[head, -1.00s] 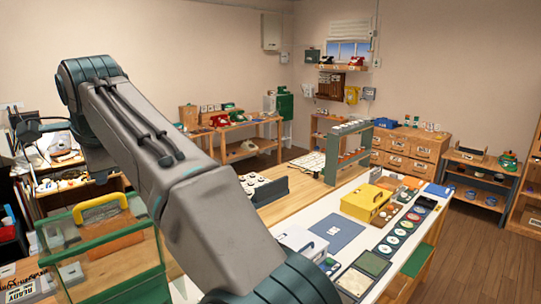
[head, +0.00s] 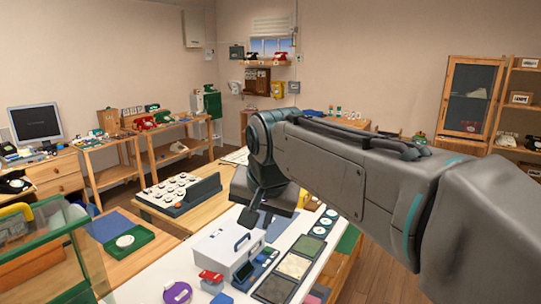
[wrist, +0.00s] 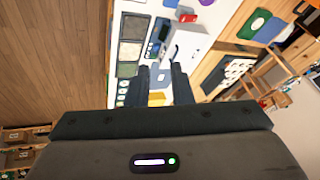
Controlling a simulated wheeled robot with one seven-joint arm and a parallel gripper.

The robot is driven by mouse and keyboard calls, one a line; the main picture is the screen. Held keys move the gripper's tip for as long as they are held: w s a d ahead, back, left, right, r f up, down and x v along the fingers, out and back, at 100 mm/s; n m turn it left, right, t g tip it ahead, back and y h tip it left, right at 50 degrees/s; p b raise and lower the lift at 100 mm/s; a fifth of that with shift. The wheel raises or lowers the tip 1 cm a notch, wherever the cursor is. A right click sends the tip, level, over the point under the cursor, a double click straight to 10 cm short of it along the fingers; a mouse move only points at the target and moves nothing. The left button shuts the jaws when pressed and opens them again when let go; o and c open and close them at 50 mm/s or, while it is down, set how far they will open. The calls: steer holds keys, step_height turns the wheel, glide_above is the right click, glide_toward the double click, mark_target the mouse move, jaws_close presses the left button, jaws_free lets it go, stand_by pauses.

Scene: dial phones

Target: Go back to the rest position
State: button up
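My gripper (head: 256,217) hangs over the white workbench in the head view, beyond the white case, with my arm reaching in from the right. In the wrist view my gripper (wrist: 162,78) shows two dark fingers standing apart with nothing held between them. The white case (head: 228,250) with a grey handle stands on the bench below; it also shows in the wrist view (wrist: 188,42). A yellow thing (wrist: 157,97) shows low between the fingers, partly hidden by the hand. My arm hides part of the bench behind it.
A green-framed clear case (head: 45,245) stands at the left front. A tray of round white dials (head: 180,190) lies left of my gripper. Dark flat trays (head: 293,265) line the bench's right side. Bare wooden floor (head: 385,260) lies to the right.

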steer(key=s+d+f+n+g+h+b, duration=0.1)
steer(key=s+d+f+n+h, duration=0.1)
steer(key=s+d+f, duration=1.3)
step_height(320, 180, down, 2)
steer(key=shift+s+d+f, duration=0.2)
steer(key=shift+s+d, duration=0.1)
steer(key=shift+d, duration=0.9)
